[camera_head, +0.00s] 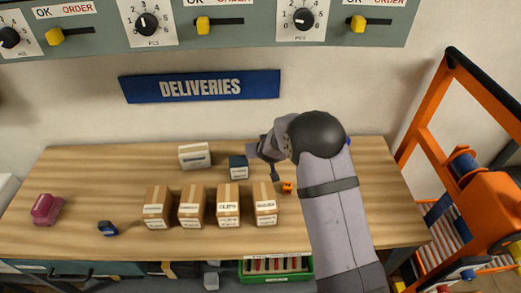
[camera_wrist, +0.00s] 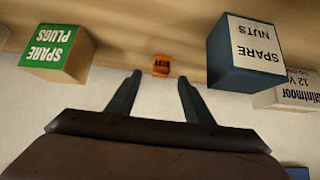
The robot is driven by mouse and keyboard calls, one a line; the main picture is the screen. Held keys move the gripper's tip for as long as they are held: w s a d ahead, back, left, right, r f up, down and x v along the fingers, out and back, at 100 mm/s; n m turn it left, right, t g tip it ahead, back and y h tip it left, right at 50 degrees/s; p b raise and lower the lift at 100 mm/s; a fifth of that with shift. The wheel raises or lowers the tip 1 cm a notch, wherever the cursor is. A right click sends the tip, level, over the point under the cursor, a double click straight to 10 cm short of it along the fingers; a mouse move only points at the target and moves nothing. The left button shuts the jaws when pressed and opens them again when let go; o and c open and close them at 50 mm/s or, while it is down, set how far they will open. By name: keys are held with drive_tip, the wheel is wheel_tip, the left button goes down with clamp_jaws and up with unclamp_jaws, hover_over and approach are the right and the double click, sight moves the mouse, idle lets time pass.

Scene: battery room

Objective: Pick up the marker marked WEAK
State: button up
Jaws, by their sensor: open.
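A small orange block (camera_head: 287,187) lies on the wooden table, right of the row of cardboard boxes. In the wrist view the orange block (camera_wrist: 161,66) carries dark lettering, upside down and too small to read surely, so I cannot confirm it says WEAK. My gripper (camera_head: 274,174) is just left of and behind the orange block in the head view. In the wrist view my gripper (camera_wrist: 160,79) is open and empty, its fingers pointing at the block, which shows between the tips. I cannot tell the remaining distance.
A dark blue SPARE NUTS box (camera_wrist: 246,54) and a green-labelled SPARE PLUGS box (camera_wrist: 57,54) flank the fingers. Several cardboard boxes (camera_head: 228,205) stand in a row, a white box (camera_head: 194,156) behind. A green tray (camera_head: 245,272) sits below the front edge.

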drive_tip(key=shift+p+x, duration=1.15)
drive_tip(key=shift+x, duration=1.4)
drive_tip(key=c, duration=1.1)
